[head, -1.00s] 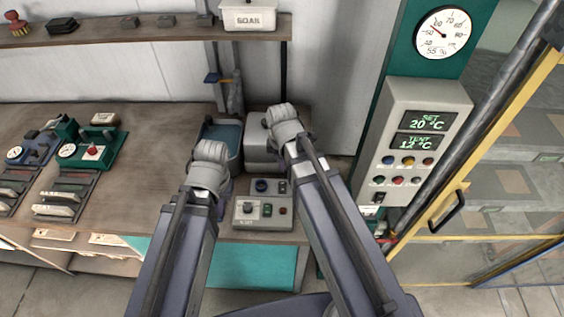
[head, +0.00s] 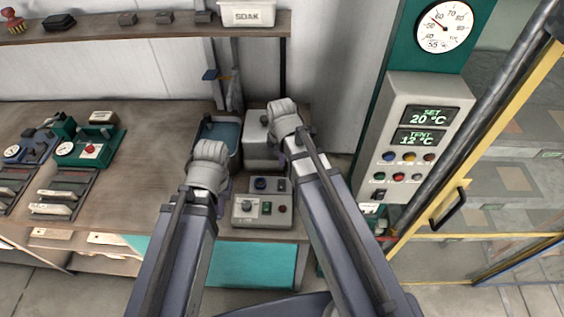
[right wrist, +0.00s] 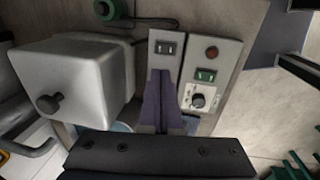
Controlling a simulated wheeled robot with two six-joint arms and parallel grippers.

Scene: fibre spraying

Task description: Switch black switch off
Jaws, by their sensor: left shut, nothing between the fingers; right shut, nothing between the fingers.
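A small grey control box (head: 240,220) stands at the table's front edge. Its upper plate carries a small dark switch (head: 282,185), which is in the right wrist view a black rocker (right wrist: 165,48) on a pale plate. I cannot tell its position. My right gripper (right wrist: 158,80) is shut and empty, its purple fingers over that plate, just short of the rocker in the picture; contact cannot be told. Another black switch (head: 378,196) sits low on the temperature panel.
Beside the rocker are a green switch (right wrist: 206,75), a red button (right wrist: 212,52) and a black dial (right wrist: 198,99). A grey lidded box (right wrist: 70,85) stands close on the other side.

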